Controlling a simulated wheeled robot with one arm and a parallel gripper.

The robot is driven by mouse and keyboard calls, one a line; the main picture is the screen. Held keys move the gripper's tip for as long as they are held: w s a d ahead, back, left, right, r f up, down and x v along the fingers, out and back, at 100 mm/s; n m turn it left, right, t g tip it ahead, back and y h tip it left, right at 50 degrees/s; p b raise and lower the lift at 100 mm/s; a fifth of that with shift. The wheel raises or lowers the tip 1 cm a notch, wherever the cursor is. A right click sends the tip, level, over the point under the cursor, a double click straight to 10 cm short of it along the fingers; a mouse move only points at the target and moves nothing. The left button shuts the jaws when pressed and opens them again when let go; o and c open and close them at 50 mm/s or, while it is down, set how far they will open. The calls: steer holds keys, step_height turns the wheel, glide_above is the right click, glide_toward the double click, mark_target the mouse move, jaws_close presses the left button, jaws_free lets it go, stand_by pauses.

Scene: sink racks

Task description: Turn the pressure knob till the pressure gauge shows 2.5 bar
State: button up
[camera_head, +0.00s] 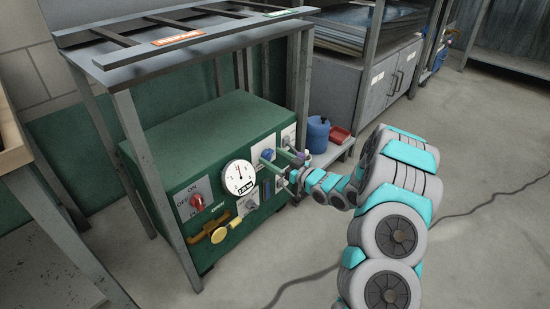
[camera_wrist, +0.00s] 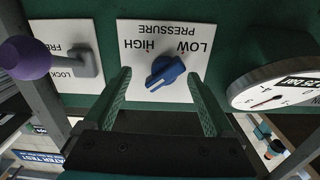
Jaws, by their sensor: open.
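The blue pressure knob (camera_wrist: 166,74) sits on a white plate (camera_wrist: 133,30) marked LOW, HIGH and PRESSURE, upside down in the wrist view. It also shows partly behind my gripper in the head view (camera_head: 268,154). My gripper (camera_wrist: 158,80) is open, its green fingers on either side of the knob with gaps visible; I cannot tell if either touches it. The round white pressure gauge (camera_head: 238,177) is left of the knob in the head view, and partly cut off in the wrist view (camera_wrist: 275,88). Its exact reading is too small to tell.
A purple-ended lever (camera_wrist: 25,58) on a LOCK plate stands close beside my gripper. A red ON/OFF switch (camera_head: 197,202) and a yellow handle (camera_head: 222,234) are on the same green box (camera_head: 205,135). Frame legs (camera_head: 155,180) stand at its corners. Open floor lies at right.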

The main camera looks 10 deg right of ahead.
steer(key=v, duration=0.7)
steer(key=shift+s+d, duration=0.25)
steer(key=shift+s, duration=0.05)
steer(key=shift+w+a+n+b, duration=0.35)
steer(key=shift+w+a+b, duration=0.6)
steer(key=shift+b, duration=0.45)
steer(key=shift+w+a+n+b, duration=0.3)
steer(key=shift+w+a+b, duration=0.35)
steer(key=shift+w+b, duration=0.65)
steer(key=shift+w+a+n+b, duration=0.35)
steer(key=shift+w+a+b, duration=0.5)
steer(key=shift+b, duration=0.65)
steer(key=shift+c, duration=0.3)
steer(key=shift+d, duration=0.1)
jaws_close()
